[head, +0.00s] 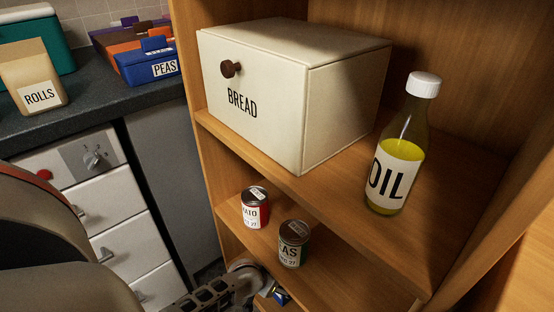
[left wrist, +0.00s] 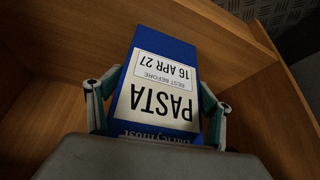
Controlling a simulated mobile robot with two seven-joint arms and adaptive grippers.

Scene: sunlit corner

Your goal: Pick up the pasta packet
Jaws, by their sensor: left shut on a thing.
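The pasta packet (left wrist: 165,65) is a blue box with a white label reading PASTA and 16 APR 27, upside down in the left wrist view. My left gripper (left wrist: 156,100) is shut on it, one finger on each side. In the head view a small blue part of the packet (head: 281,297) shows at the bottom edge, beside my left gripper (head: 262,288), below the cans' shelf. Most of the packet is hidden there. My right gripper is not in view.
A tomato can (head: 255,208) and a peas can (head: 293,244) stand on the shelf above. A bread bin (head: 335,100) and an oil bottle (head: 398,160) stand on the shelf over that. Wooden cabinet walls enclose the packet's space.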

